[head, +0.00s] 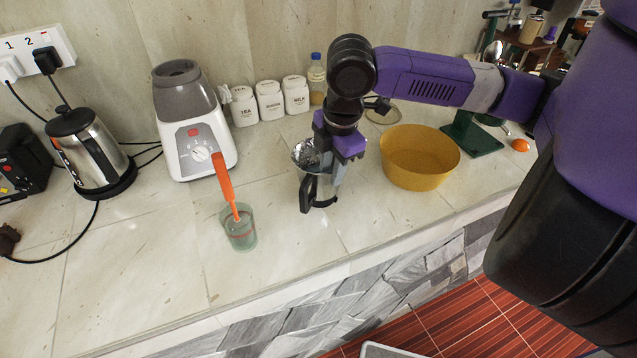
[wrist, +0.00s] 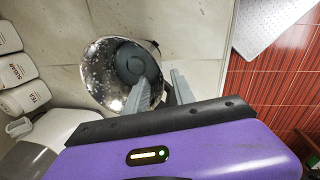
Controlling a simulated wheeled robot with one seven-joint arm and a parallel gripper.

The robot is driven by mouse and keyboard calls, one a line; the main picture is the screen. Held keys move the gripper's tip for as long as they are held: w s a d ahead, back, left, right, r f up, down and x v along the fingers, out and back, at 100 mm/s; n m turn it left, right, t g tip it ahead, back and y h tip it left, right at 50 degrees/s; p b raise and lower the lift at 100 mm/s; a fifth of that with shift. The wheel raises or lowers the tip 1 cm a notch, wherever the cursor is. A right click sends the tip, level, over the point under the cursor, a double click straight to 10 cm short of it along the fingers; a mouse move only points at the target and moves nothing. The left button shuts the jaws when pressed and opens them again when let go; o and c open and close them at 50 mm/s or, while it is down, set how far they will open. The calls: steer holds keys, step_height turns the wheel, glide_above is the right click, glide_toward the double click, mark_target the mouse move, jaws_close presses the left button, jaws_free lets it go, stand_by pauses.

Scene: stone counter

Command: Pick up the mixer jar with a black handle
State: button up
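The mixer jar is a shiny metal cup with a black handle. In the head view the jar (head: 303,154) stands on the counter, with its black handle (head: 306,195) toward the front edge. My gripper (head: 334,178) is lowered at the jar's right side and hides part of it. In the wrist view I look into the jar (wrist: 101,72), with a dark round part inside. My gripper (wrist: 160,78) has its two grey fingers apart, one over the jar's opening and one outside its rim. A dark part, likely the handle, shows between them; contact is unclear.
A yellow bowl (head: 418,165) stands close right of my gripper. A glass (head: 240,234) with an orange utensil (head: 225,180) is front left. The white mixer base (head: 192,135) and white canisters (head: 270,102) stand behind. A kettle (head: 90,150) is far left. The front counter is clear.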

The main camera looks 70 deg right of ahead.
steer(key=shift+w+d+f, duration=0.1)
steer(key=shift+d+f, duration=0.1)
steer(key=shift+f, duration=1.15)
jaws_close()
stand_by(0.3)
